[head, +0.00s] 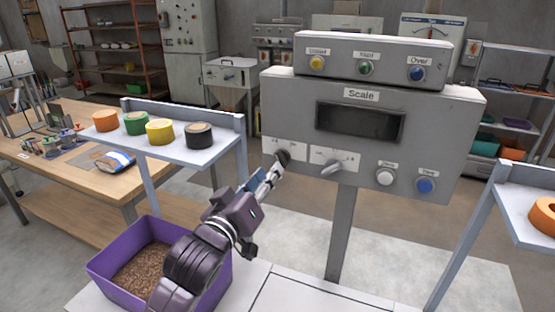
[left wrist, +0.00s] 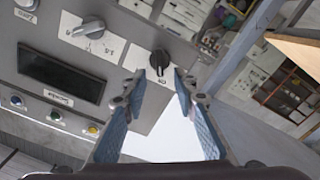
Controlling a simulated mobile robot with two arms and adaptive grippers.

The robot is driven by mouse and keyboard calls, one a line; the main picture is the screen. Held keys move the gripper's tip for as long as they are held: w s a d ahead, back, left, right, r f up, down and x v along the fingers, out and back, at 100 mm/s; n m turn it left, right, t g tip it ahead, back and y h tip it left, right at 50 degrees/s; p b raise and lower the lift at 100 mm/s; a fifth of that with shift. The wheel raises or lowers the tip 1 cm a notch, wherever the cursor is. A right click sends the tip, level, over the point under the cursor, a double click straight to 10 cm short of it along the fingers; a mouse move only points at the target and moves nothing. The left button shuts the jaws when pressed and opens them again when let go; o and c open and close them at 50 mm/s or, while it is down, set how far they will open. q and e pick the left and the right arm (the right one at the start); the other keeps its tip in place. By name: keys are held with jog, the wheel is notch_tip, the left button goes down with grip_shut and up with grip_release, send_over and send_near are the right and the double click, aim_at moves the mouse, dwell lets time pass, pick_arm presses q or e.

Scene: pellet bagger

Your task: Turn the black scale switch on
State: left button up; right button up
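The black scale switch (head: 283,157) is a small round knob at the lower left of the grey scale panel (head: 275,115). In the left wrist view the black switch (left wrist: 159,60) shows upside down on a white label, with its pointer ridge upright in the picture. My left gripper (head: 274,170) reaches up to it from below in the head view. In the left wrist view its two fingers (left wrist: 160,76) are spread, with the switch between and just beyond their tips. I cannot tell whether they touch it. My right gripper is not in view.
A grey lever knob (head: 335,163) sits right of the switch, then a white button (head: 386,177) and a blue button (head: 426,186). The scale display (head: 359,121) is dark. A purple bin of pellets (head: 106,255) stands below left. A shelf (head: 184,152) holds several tape rolls.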

aim_at(279, 160)
pick_arm(q)
jog(key=shift+r+p+x, duration=0.2)
jog(key=shift+p+x, duration=0.1)
jog(key=shift+x, duration=2)
jog(key=shift+w+d+f, duration=0.15)
jog(key=shift+w, duration=0.2)
jog(key=shift+c, duration=1.1)
grip_shut()
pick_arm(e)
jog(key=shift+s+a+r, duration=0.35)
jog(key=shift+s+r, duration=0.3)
